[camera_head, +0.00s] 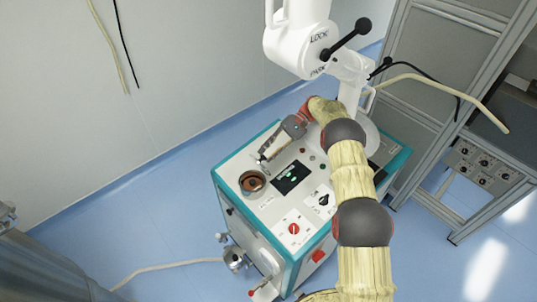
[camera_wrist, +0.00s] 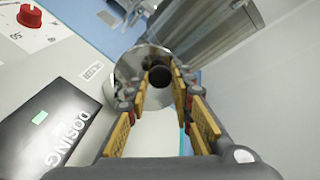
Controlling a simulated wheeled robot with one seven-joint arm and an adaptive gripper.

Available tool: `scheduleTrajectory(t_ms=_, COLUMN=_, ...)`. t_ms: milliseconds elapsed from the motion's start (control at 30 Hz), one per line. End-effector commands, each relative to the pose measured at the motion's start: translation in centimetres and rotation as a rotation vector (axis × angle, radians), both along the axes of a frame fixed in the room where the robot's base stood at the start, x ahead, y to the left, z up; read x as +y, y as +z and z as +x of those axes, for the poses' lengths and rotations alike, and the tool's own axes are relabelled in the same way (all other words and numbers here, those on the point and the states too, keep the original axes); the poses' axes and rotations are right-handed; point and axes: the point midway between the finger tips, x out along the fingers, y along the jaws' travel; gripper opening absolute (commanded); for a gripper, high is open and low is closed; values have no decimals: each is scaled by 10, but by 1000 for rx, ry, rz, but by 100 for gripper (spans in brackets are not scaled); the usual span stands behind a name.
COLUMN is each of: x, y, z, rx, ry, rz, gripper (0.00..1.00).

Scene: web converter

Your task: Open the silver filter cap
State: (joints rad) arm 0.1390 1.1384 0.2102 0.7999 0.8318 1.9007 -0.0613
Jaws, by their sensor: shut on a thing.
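The silver filter cap (camera_wrist: 133,66) is a shiny round disc with a dark round knob, seen between my fingers in the wrist view. My gripper (camera_wrist: 158,90) is shut on it, a finger on each side. In the head view my gripper (camera_head: 264,159) is over the machine's top, just behind a round, copper-brown opening (camera_head: 252,182). No silver cap covers this opening. The cap is too small to make out clearly at the fingertips there.
The white and teal machine (camera_head: 270,212) has a dark display (camera_head: 291,177), a red knob (camera_head: 294,229) and a black knob (camera_head: 324,199) beside the opening. A white column with black handles (camera_head: 300,40) stands behind. A grey metal frame (camera_head: 425,120) is at right.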

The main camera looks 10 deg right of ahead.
Motion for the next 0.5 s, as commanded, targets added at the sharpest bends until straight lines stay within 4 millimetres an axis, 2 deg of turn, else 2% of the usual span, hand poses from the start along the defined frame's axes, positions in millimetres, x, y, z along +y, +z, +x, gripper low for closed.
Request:
scheduleTrajectory(t_ms=300, x=-1, y=0, z=1, rx=0, ry=-2, rz=-1, gripper=0)
scheduleTrajectory(t_ms=333, x=-1, y=0, z=1, rx=0, ry=-2, rz=-1, gripper=24)
scheduleTrajectory(t_ms=500, x=-1, y=0, z=0, rx=0, ry=-2, rz=-1, gripper=33)
